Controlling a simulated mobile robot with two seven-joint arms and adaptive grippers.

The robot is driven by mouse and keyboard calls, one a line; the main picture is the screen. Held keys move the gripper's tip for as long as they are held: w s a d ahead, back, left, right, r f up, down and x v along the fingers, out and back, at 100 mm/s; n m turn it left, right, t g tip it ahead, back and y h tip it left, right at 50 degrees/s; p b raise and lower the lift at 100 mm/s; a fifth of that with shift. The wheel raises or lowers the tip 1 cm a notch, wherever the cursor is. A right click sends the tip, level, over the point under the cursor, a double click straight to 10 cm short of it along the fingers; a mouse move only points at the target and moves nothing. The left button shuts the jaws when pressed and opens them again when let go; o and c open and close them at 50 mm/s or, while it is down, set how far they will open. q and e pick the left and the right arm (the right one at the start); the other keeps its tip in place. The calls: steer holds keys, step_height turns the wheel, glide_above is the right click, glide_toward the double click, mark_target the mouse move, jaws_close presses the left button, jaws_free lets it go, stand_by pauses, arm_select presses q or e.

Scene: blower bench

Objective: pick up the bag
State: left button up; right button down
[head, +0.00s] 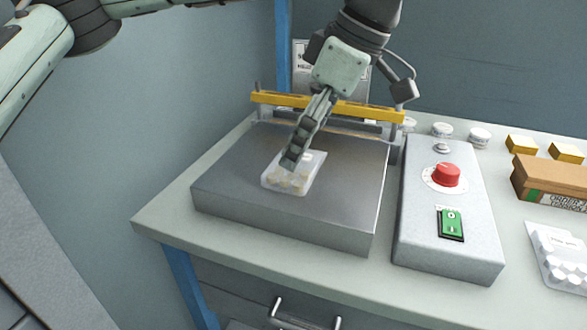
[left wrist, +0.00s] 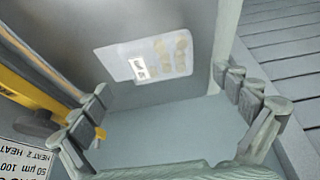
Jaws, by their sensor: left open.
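A small clear bag (head: 297,186) with pale yellowish pieces inside lies flat on the grey metal plate (head: 235,195) of the bench machine. My left gripper (head: 291,162) comes down over the bag from above, and its fingers hide part of it. In the left wrist view, the bag (left wrist: 150,58) shows beyond the spread fingers of the left gripper (left wrist: 168,85), with a small printed label on it. The left gripper is open with nothing between its fingers. Whether a fingertip touches the bag cannot be told. My right gripper is out of view.
A yellow bar (head: 330,105) spans the plate's back edge behind the gripper. A control box with a red knob (head: 446,174) and green switch (head: 451,225) stands right of the plate. Further right are a cardboard box (head: 550,180) and a blister pack (head: 558,255).

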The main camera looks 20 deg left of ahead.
arm_select(q)
steer(key=x, duration=0.4)
steer(key=shift+s, duration=0.1)
steer(key=shift+r, duration=0.1)
steer(key=c, duration=1.3)
